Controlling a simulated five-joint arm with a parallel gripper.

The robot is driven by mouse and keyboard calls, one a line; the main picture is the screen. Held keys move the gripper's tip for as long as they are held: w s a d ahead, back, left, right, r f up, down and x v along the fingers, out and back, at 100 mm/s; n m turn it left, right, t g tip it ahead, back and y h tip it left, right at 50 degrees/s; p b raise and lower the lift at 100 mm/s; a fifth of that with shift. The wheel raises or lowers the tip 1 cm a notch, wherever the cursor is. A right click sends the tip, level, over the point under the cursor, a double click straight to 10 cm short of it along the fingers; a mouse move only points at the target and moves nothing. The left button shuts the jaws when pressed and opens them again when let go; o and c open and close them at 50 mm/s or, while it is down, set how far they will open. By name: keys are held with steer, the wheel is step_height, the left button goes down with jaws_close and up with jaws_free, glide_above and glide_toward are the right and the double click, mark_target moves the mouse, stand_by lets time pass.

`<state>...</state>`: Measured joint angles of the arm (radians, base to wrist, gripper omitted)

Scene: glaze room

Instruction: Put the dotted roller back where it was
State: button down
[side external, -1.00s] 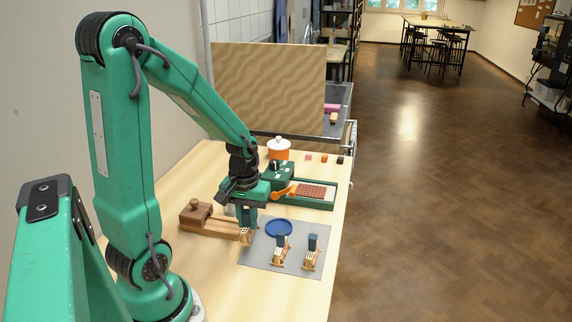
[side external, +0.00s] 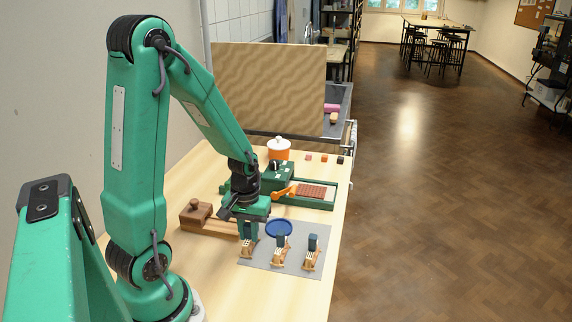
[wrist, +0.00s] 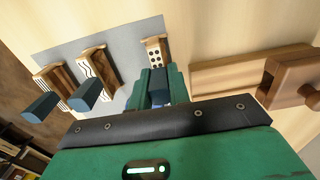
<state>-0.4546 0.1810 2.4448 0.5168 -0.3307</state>
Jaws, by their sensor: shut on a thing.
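My gripper (wrist: 158,88) is shut on the dark blue handle of the dotted roller (wrist: 155,51). The roller has a pale face with black dots in a wooden frame. In the side view the dotted roller (side external: 246,251) is upright under my gripper (side external: 249,232), at the left part of the grey mat (side external: 300,233). I cannot tell whether it touches the mat. Two other rollers with blue handles stand on the mat to its right: a middle roller (side external: 280,256) and a right roller (side external: 311,259). In the wrist view these show wavy lines and stripes.
A blue dish (side external: 279,228) lies on the mat behind the middle roller. A wooden block with a knob (side external: 197,213) and rails lies left of the mat. The front of the table is clear.

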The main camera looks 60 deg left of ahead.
steer(key=shift+f, duration=0.25)
steer(key=shift+f, duration=0.3)
steer(key=shift+s, duration=0.1)
steer(key=c, duration=1.3)
jaws_free()
steer(key=shift+r, duration=0.15)
steer(key=shift+r, duration=6.55)
steer(key=shift+d, duration=0.1)
